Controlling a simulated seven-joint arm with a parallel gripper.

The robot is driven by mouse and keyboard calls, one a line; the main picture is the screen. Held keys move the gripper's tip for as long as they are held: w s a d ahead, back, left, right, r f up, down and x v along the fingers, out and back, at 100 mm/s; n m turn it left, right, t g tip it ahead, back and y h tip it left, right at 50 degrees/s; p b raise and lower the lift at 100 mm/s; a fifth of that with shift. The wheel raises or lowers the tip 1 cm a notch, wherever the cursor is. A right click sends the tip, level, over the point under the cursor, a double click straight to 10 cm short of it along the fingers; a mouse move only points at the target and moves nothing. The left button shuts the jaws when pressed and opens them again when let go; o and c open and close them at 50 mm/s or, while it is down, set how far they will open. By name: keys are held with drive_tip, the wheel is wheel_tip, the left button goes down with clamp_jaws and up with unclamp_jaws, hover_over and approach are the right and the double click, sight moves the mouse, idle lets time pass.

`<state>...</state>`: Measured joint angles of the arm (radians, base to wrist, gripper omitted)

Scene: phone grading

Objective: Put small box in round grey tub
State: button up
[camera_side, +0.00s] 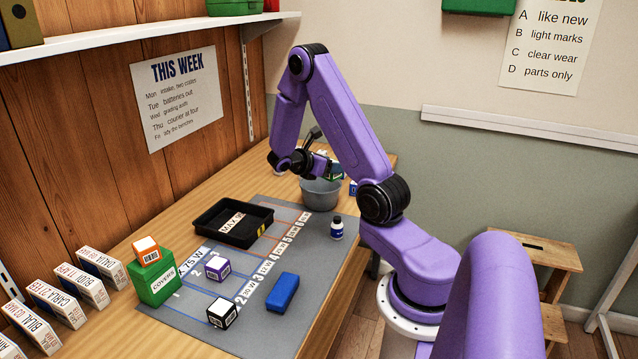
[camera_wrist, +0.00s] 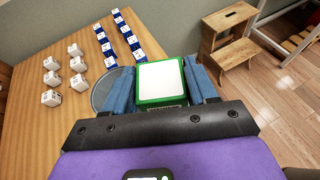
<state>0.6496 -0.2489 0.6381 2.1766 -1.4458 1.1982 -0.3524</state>
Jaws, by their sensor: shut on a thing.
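My gripper (camera_wrist: 163,88) is shut on a small green box with a white face (camera_wrist: 161,80); its two blue fingers press on either side of it. In the side view the small green box (camera_side: 337,171) is partly hidden by my gripper (camera_side: 328,163). The round grey tub (camera_side: 320,196) stands on the far end of the mat, with the box held just above it. In the wrist view the tub's rim (camera_wrist: 101,92) shows to the left of the box, and the rest is hidden behind the box and fingers.
An orange box (camera_side: 146,250) sits on a green block (camera_side: 153,279). White cartons stand at left.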

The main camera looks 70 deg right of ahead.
drive_tip(key=w+d+f, duration=0.8)
drive_tip(key=d+f, duration=0.2)
drive_tip(key=f, duration=0.2)
drive_tip(key=shift+w+f, duration=0.3)
drive_tip(key=shift+f, duration=0.6)
drive_tip(key=o, duration=1.1)
drive_tip(key=shift+c, duration=0.2)
